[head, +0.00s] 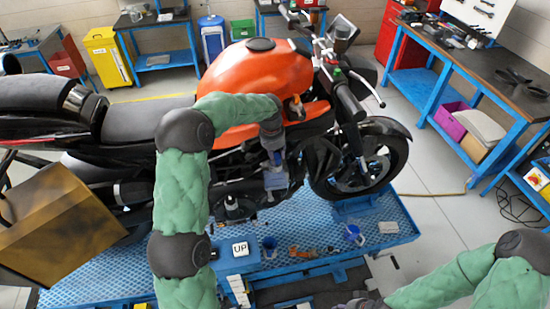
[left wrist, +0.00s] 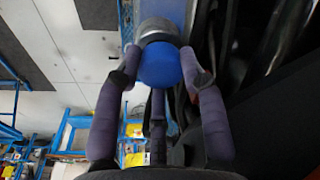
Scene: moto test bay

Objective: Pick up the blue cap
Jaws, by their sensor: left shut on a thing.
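The motorcycle stands on a blue lift platform (head: 395,215). An UP block (head: 240,248), blue cups (head: 353,234) and small tools lie on its near side. A brown box (head: 60,225) is at the left. A blue-framed workbench (head: 480,75) stands at the right, with open floor before it.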

